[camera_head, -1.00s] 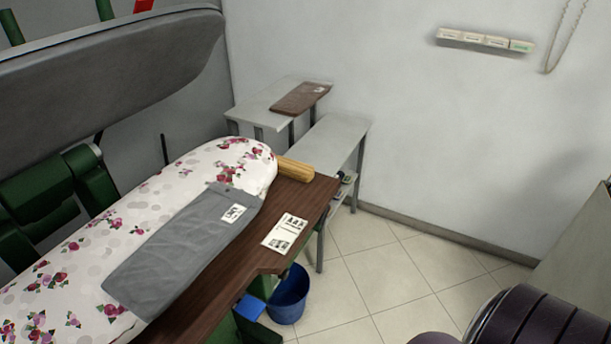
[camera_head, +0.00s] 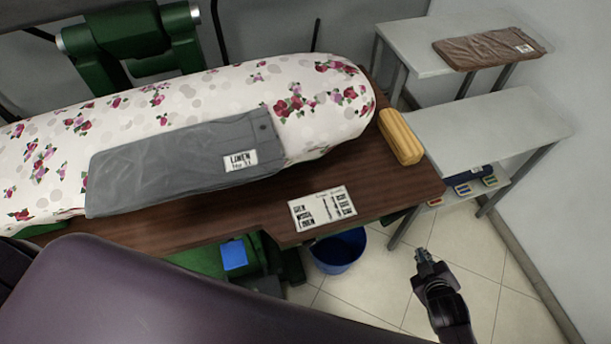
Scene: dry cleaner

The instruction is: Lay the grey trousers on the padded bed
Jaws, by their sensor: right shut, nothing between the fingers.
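The grey trousers (camera_head: 180,160) lie folded lengthwise on the near side of the floral padded bed (camera_head: 225,92), with their near edge along the wooden board. A white label reading "LINEN" (camera_head: 240,160) is on their right part. The bed's right end is rounded and bare. My right gripper (camera_head: 422,256) is at the lower right, shut and empty, over the floor and well apart from the trousers. My left gripper is not in view.
A wooden board (camera_head: 400,190) runs along the bed's front, with a printed card (camera_head: 322,208) and a yellow wooden block (camera_head: 400,137) on it. A blue bucket (camera_head: 338,252) stands below. Brown folded trousers (camera_head: 490,47) lie on a grey table (camera_head: 410,45) at the back right.

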